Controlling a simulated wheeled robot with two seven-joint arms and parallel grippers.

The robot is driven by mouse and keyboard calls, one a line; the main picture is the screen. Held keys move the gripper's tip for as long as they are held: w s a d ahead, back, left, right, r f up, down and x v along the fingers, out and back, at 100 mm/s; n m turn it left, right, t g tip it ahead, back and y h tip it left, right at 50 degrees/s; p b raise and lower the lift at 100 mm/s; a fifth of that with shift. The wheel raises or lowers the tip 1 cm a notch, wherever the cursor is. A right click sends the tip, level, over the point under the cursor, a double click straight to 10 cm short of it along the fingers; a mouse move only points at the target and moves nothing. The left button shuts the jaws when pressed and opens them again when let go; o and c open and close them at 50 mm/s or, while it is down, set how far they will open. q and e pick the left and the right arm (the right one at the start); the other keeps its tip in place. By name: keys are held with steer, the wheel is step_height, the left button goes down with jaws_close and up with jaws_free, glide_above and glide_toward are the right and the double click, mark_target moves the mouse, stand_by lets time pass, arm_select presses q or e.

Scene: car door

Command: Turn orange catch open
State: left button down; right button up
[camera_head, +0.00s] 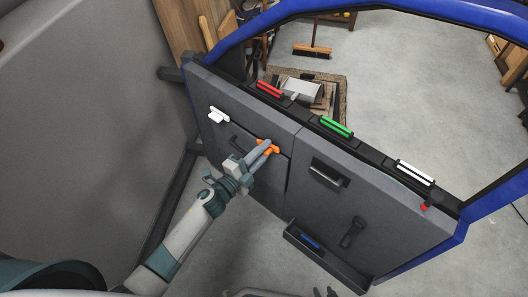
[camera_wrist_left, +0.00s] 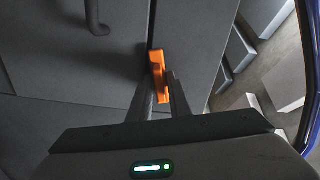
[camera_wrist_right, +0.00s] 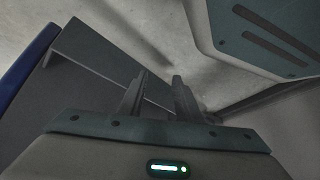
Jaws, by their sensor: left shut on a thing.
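The orange catch (camera_head: 268,147) is on the grey inner panel of the car door (camera_head: 370,219), at the panel seam. My left gripper (camera_head: 262,152) reaches it from the lower left and is shut on it. In the left wrist view the orange catch (camera_wrist_left: 158,76) sits between the two fingertips, its far end showing past them. My right gripper (camera_wrist_right: 157,82) shows only in the right wrist view, with a gap between its fingers and nothing held there.
The door has a white catch (camera_head: 218,115), a dark pull handle (camera_head: 353,231), a recessed handle (camera_head: 328,173) and a lower pocket (camera_head: 322,259). Red (camera_head: 270,90), green (camera_head: 336,127) and white (camera_head: 415,172) bars lie along its top edge. A broom (camera_head: 312,50) stands behind.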

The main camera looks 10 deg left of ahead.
arm_select(q)
steer(key=shift+f+m+b, duration=0.1)
steer(key=shift+m+b, duration=0.4)
steer(key=shift+m, duration=1.1)
arm_select(e)
steer(key=shift+s+d+f+g, duration=0.4)
steer(key=shift+d+f+g, duration=0.1)
steer(key=shift+d+f, duration=0.15)
arm_select(q)
steer(key=c, duration=1.8)
jaws_free()
steer(key=shift+s, duration=0.1)
steer(key=shift+c, duration=0.2)
arm_select(e)
steer(key=shift+r, duration=0.1)
steer(key=shift+s+d, duration=0.1)
steer(key=shift+s, duration=0.05)
steer(key=shift+r, duration=0.1)
